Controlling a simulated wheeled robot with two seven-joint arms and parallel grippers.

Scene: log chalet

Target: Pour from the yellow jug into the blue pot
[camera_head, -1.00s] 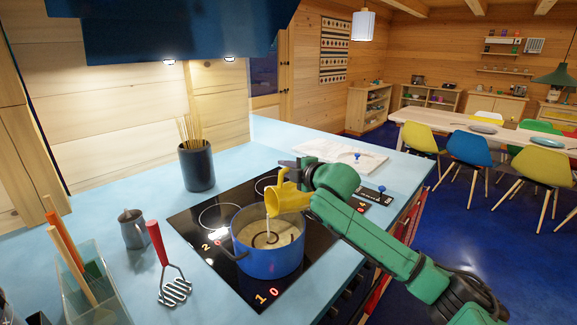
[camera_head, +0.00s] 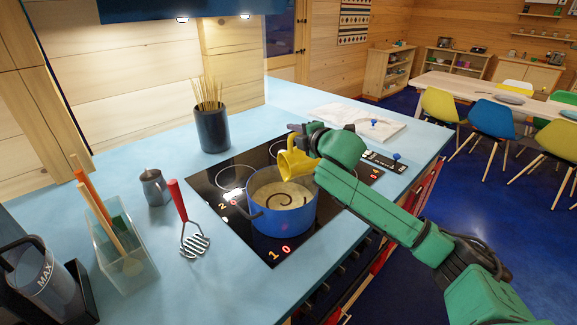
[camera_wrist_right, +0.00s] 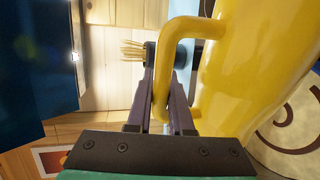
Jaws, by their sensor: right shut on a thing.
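The yellow jug (camera_head: 296,161) is held tilted over the blue pot (camera_head: 284,221), its mouth toward the left and down. I see no clear stream from it. The pot stands on the black hob and holds a pale cream content with a dark swirl. My right gripper (camera_head: 297,132) is shut on the jug's handle. In the right wrist view the fingers (camera_wrist_right: 165,85) close around the yellow handle, with the jug body (camera_wrist_right: 265,65) at the right and part of the pot's content (camera_wrist_right: 297,120) behind it. My left gripper is not in view.

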